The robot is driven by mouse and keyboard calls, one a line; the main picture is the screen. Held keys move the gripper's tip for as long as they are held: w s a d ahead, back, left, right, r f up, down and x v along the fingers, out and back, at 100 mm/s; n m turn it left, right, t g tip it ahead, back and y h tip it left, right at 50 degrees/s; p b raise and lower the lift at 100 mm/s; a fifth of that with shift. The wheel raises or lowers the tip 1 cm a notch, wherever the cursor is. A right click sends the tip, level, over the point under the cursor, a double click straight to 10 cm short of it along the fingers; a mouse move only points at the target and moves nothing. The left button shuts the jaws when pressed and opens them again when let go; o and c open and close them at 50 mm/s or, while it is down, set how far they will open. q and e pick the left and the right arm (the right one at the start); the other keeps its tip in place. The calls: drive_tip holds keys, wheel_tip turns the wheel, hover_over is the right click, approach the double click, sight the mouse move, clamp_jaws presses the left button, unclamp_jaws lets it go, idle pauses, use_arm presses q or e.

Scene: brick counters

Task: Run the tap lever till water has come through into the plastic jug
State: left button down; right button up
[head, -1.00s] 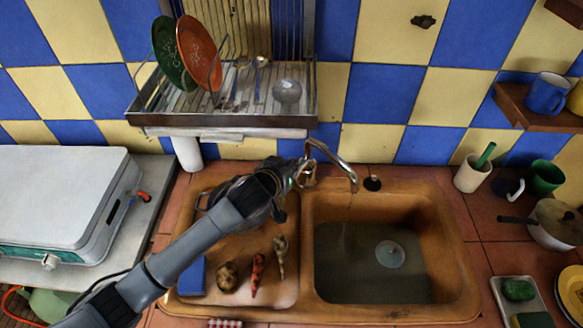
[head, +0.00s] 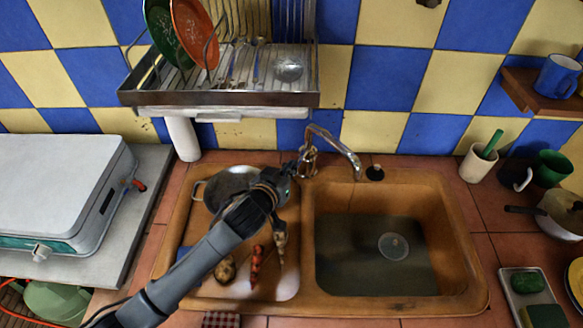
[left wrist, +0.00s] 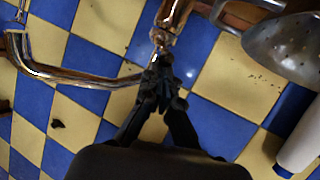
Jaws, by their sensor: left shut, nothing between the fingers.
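The chrome tap (head: 335,143) stands behind the sink, its spout curving right over the right basin. It also shows in the left wrist view (left wrist: 85,80). My left gripper (head: 286,182) is shut and empty, close beside the tap's base. In the left wrist view its closed fingertips (left wrist: 163,62) are at the tap body; I cannot tell whether they touch. I cannot make out the lever apart from the tap. No water stream is clear at the spout. No jug is plain to see; a green vessel (head: 55,302) at the lower left may be one. My right gripper is out of view.
The right basin (head: 466,255) holds dark water over a round drain. A metal colander (head: 229,183) and several vegetables lie on the left side of the sink. A dish rack (head: 220,99) hangs above. Mugs and a pot (head: 558,215) stand at right.

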use_arm(q)
drive_tip(key=shift+s+a+f+t+b, duration=0.15)
drive_tip(key=shift+f+t+b, duration=0.3)
drive_tip(key=shift+b, duration=0.25)
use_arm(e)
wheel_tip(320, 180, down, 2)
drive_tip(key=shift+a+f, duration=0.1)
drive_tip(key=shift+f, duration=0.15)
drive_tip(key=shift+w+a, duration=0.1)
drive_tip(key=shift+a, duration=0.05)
use_arm(q)
drive_tip(key=shift+r, duration=0.1)
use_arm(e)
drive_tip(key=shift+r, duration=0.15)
use_arm(q)
wheel_tip(320, 180, up, 5)
drive_tip(key=p, duration=0.5)
drive_tip(key=b+v, duration=0.3)
drive_tip(key=v, duration=0.6)
drive_tip(key=shift+s+a+f, duration=0.2)
drive_tip(key=shift+a+f, duration=0.1)
drive_tip(key=shift+a, duration=0.2)
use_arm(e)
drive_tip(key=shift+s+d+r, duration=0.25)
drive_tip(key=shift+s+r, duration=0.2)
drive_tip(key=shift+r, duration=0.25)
